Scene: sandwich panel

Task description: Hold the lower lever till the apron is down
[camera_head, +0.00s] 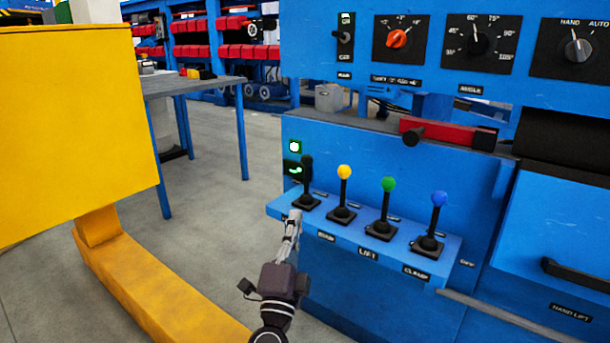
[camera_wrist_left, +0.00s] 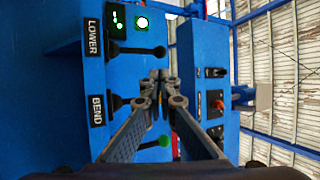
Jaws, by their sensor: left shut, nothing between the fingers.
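The lower lever (camera_head: 307,182) has a black knob and stands upright at the left end of a blue lever shelf (camera_head: 375,240). It also shows in the left wrist view (camera_wrist_left: 140,50), beside the label LOWER. My left gripper (camera_head: 296,214) is shut and empty at the shelf's front edge, just below and left of this lever's base. In the left wrist view, its closed fingertips (camera_wrist_left: 160,76) lie between the lower lever and the bend lever, apart from the lower knob in the picture. I cannot tell which part is the apron. My right gripper is not in view.
Yellow (camera_head: 344,188), green (camera_head: 387,200) and blue (camera_head: 437,215) knobbed levers stand close by to the right. A green lamp (camera_head: 295,146) is lit above. A yellow panel (camera_head: 75,120) on a yellow beam stands at left. Open floor lies between.

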